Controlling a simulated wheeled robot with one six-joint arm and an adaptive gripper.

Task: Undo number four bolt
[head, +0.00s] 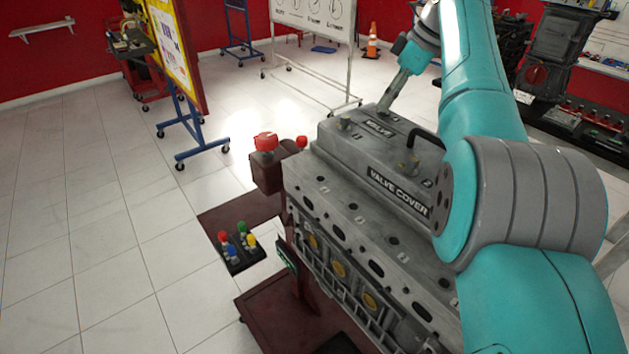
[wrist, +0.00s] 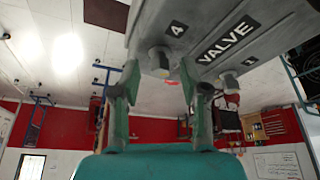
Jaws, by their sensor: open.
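The grey valve cover (head: 385,160) sits on top of the engine block in the head view. In the wrist view the valve cover (wrist: 208,30) fills the top right, with a number 4 label (wrist: 176,29). The number four bolt (wrist: 158,60) is beside that label, a pale head seen between my fingertips. My gripper (wrist: 158,72) is open, one finger on each side of the bolt; I cannot tell whether they touch it. In the head view my gripper (head: 385,106) points down at the cover's far end and hides this bolt.
Other bolts stand on the cover (head: 345,122) (head: 409,164), near a black handle (head: 426,140). The engine block (head: 345,215) is below. A small black tray (head: 247,262) with coloured pegs sits left on the stand. White tiled floor is open at left.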

